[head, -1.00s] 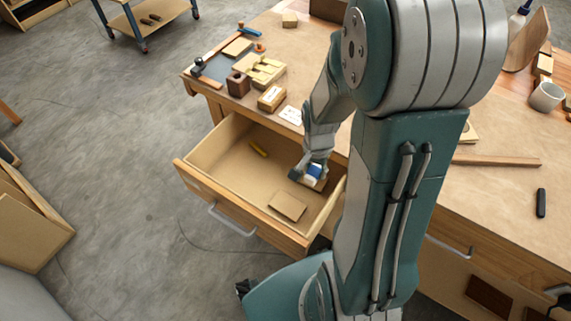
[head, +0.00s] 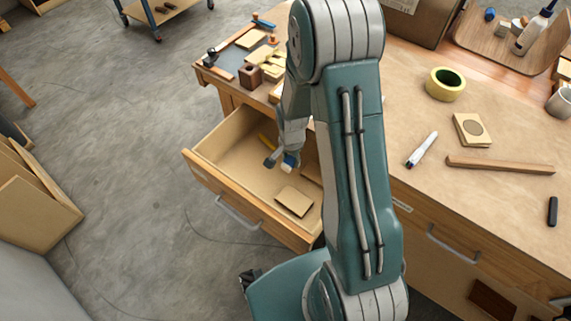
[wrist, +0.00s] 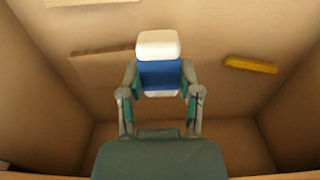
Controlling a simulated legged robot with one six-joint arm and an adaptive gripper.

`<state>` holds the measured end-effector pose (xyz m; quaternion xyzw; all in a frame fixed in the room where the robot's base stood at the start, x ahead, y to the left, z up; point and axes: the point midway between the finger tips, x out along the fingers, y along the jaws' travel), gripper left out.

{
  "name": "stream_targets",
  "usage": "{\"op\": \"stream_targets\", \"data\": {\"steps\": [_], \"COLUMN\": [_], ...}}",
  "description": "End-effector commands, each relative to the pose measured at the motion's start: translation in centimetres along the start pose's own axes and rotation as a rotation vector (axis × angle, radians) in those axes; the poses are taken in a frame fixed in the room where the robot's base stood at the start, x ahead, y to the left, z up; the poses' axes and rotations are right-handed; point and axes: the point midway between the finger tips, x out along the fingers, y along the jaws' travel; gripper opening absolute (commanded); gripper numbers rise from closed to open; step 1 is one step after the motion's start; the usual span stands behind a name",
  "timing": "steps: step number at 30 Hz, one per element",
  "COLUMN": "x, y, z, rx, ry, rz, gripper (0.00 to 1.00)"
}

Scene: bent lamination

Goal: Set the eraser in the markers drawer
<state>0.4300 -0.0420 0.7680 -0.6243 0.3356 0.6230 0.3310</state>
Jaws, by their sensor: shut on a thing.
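The eraser (wrist: 160,62), white with a blue sleeve, is held upright between the fingers of my gripper (wrist: 161,80) in the wrist view. In the head view my gripper (head: 280,162) is at the open drawer, with a bit of the eraser (head: 289,162) showing at its tip. The drawer (head: 213,187) is pulled out from the bench. A yellow stick-like thing (wrist: 251,65) lies on its floor, right of the eraser in the wrist view. I cannot tell whether the eraser touches the drawer floor.
A flat tan square (head: 294,201) lies in the drawer's front part. The bench top holds a tape roll (head: 432,84), a white marker (head: 422,150) and a wooden bar (head: 500,165). Drawer floor between these things is bare.

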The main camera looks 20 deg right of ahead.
Motion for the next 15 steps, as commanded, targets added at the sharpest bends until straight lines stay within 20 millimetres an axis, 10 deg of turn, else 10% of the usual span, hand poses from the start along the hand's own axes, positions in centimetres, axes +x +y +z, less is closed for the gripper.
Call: {"op": "stream_targets", "data": {"steps": [15], "x": [5.6], "y": [-2.3], "z": [-0.3], "rx": [0.0], "ry": [-0.001], "rz": [0.001], "gripper": [0.06]}}
